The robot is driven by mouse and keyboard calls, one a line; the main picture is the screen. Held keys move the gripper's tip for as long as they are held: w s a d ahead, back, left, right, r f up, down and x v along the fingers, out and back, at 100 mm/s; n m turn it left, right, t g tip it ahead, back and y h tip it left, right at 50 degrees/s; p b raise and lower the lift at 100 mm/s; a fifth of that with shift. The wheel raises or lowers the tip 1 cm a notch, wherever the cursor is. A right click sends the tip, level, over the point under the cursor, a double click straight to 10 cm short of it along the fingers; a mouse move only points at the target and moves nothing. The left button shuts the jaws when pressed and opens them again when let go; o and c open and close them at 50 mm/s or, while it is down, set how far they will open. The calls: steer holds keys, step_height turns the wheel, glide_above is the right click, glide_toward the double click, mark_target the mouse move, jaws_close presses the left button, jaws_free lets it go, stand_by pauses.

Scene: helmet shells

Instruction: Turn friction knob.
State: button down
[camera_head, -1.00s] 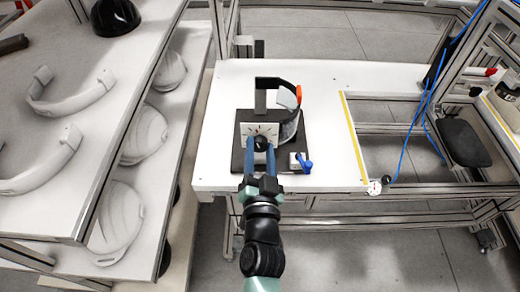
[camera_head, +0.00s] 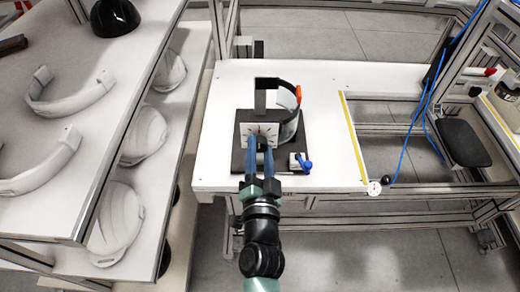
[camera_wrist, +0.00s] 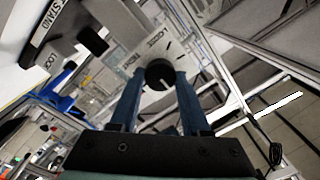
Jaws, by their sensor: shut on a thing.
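The friction knob (camera_wrist: 160,74) is a round black knob with a light pointer mark. It sits on a white dial plate (camera_wrist: 145,58) with printed lettering and tick marks. In the head view the plate (camera_head: 247,132) stands upright on a dark base (camera_head: 239,160) on the white bench. My gripper (camera_head: 262,146) reaches it from the front, and its two blue fingers are shut on the knob, one on each side. In the wrist view the knob lies between the fingertips of my gripper (camera_wrist: 159,80). In the head view the fingers partly hide the knob.
A curved dark band with an orange part (camera_head: 298,93) stands behind the plate. A blue-handled clamp (camera_head: 302,163) sits at the base's right front corner. A shelf with helmet shells (camera_head: 145,135) is on the left. The white bench (camera_head: 325,125) is bare right of the base.

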steer(key=shift+c, duration=1.8)
jaws_free()
steer(key=s+b, duration=0.3)
steer(key=s, duration=1)
steer(key=shift+d+f, duration=0.15)
